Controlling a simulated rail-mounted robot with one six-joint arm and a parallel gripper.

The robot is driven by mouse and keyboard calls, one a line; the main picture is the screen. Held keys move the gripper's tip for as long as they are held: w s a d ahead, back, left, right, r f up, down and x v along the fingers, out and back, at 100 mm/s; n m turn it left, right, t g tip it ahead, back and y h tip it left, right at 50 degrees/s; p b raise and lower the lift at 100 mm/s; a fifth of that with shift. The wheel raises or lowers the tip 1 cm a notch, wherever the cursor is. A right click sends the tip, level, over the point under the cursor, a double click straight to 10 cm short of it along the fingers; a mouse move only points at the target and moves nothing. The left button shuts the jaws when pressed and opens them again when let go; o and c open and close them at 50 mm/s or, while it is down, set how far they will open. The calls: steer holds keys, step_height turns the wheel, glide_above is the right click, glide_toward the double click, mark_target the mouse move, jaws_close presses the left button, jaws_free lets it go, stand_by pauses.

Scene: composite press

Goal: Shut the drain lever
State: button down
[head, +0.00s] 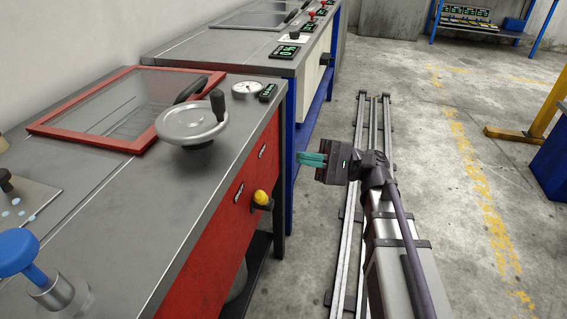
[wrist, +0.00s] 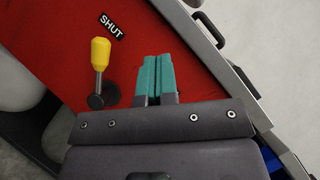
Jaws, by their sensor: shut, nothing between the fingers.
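The drain lever has a yellow grip and a dark round base on the red front panel of the near bench. In the head view the lever (head: 262,199) sits low on the panel's right part. In the wrist view the lever (wrist: 100,62) stands left of my fingers, its yellow end towards a black "SHUT" label (wrist: 111,27). My gripper (head: 312,160) is to the right of the bench, over the rails in the head view. Its teal fingers (wrist: 154,78) are together and empty, apart from the lever.
A red-framed glass lid (head: 125,105) and a handwheel (head: 192,122) are on the bench top. A blue knob (head: 22,252) stands at the near left. Floor beside the rails (head: 378,130) is clear.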

steer(key=d, duration=0.1)
steer(key=d+r, duration=0.1)
steer(key=w+d, duration=0.1)
steer(key=d, duration=0.1)
steer(key=shift+r+p, duration=0.15)
steer(key=shift+p, duration=0.2)
steer(key=shift+w, duration=0.1)
step_height(320, 180, down, 14)
steer(key=s+t+h, duration=0.1)
steer(key=t+h, duration=0.4)
steer(key=h, duration=0.5)
steer(key=s+d+f+n+t+h+p, duration=0.1)
steer(key=s+d+f+h, duration=0.15)
steer(key=d+h, duration=0.25)
steer(key=s+d+f+n+h+p, duration=0.1)
steer(key=d+f+h+p, duration=0.15)
steer(key=d+h, duration=0.25)
step_height(320, 180, up, 38)
steer(key=s+h+p, duration=0.1)
steer(key=p, duration=3.7)
steer(key=shift+d+n, duration=0.2)
steer(key=shift+n, duration=0.2)
